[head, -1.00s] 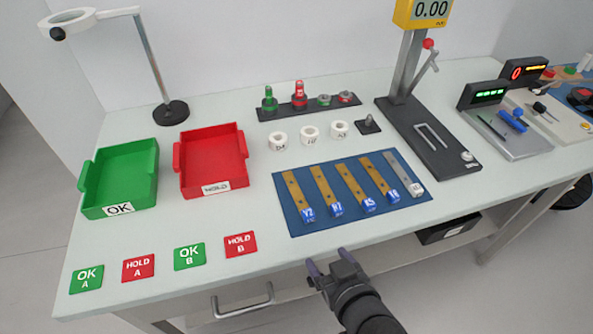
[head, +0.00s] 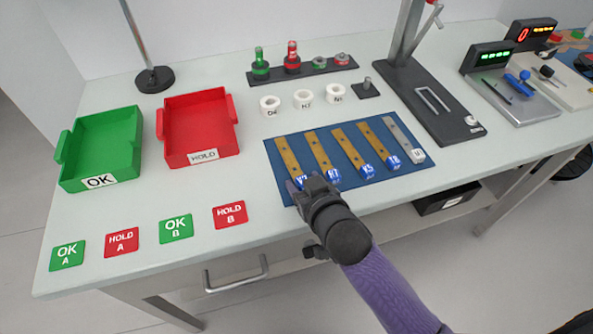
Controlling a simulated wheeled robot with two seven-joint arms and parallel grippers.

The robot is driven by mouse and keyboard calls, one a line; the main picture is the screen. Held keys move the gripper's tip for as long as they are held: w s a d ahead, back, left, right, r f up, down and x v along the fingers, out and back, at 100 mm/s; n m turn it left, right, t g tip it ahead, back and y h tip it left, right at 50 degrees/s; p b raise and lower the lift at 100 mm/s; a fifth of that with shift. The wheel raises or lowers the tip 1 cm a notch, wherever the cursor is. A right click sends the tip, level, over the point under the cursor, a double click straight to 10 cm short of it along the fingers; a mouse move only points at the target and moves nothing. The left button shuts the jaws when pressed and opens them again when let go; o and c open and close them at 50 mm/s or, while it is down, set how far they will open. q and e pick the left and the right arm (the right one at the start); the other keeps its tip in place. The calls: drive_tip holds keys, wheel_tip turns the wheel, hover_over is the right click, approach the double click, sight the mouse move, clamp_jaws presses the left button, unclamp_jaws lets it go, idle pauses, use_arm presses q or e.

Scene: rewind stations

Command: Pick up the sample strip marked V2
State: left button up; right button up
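The V2 sample strip (head: 288,155) is a tan strip with a blue label end, lying at the left of a row of strips on the blue mat (head: 352,144). My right gripper (head: 304,182) is at the strip's near, labelled end and partly covers that label. Whether the fingers touch the strip is hidden. My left gripper is not in view.
A green OK tray (head: 75,155) and red HOLD tray (head: 161,125) stand left. White rings (head: 303,98) sit behind the mat.

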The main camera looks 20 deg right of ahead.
clamp_jaws()
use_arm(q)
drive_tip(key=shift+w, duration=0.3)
use_arm(e)
drive_tip(key=shift+r, duration=0.1)
